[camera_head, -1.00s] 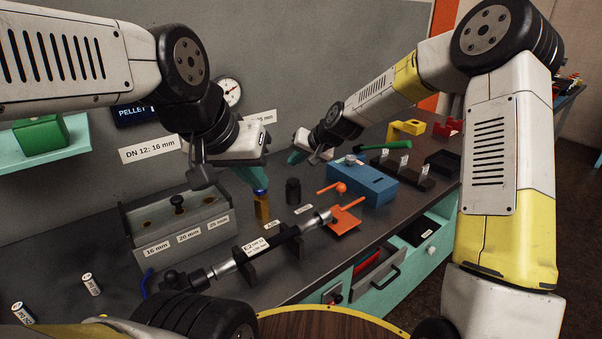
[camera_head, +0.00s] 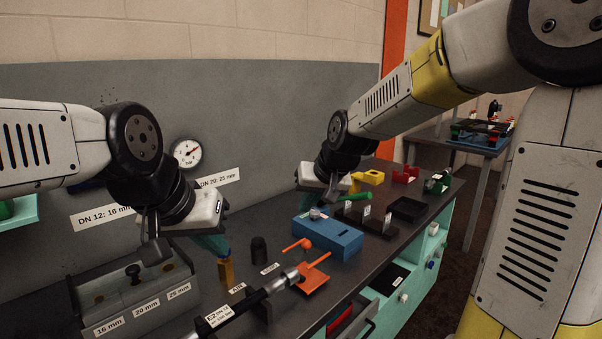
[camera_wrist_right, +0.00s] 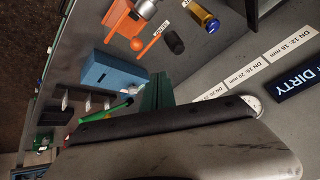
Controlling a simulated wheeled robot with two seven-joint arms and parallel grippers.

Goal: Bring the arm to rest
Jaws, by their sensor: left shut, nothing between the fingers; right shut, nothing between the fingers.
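My left gripper (camera_head: 212,243) hangs over the bench at the left in the head view. Its teal fingers are shut and empty, just above and behind a brass-coloured cylinder (camera_head: 226,272) with a blue top; I cannot tell whether they touch. My right arm reaches in from the right. Its gripper's white body shows behind the blue box (camera_head: 335,243) in the head view, with the fingers largely hidden. In the right wrist view the right gripper's teal fingers (camera_wrist_right: 157,92) are together with nothing between them, beyond the dark edge of my wrist.
A grey rack (camera_head: 125,308) with size labels stands front left. A hose assembly labelled E2 (camera_head: 222,314) lies near an orange clamp (camera_head: 313,281). A black cylinder (camera_head: 258,249), a green-handled tool (camera_head: 357,198) and a black tray (camera_head: 408,209) stand on the bench. A pressure gauge (camera_head: 187,153) hangs behind.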

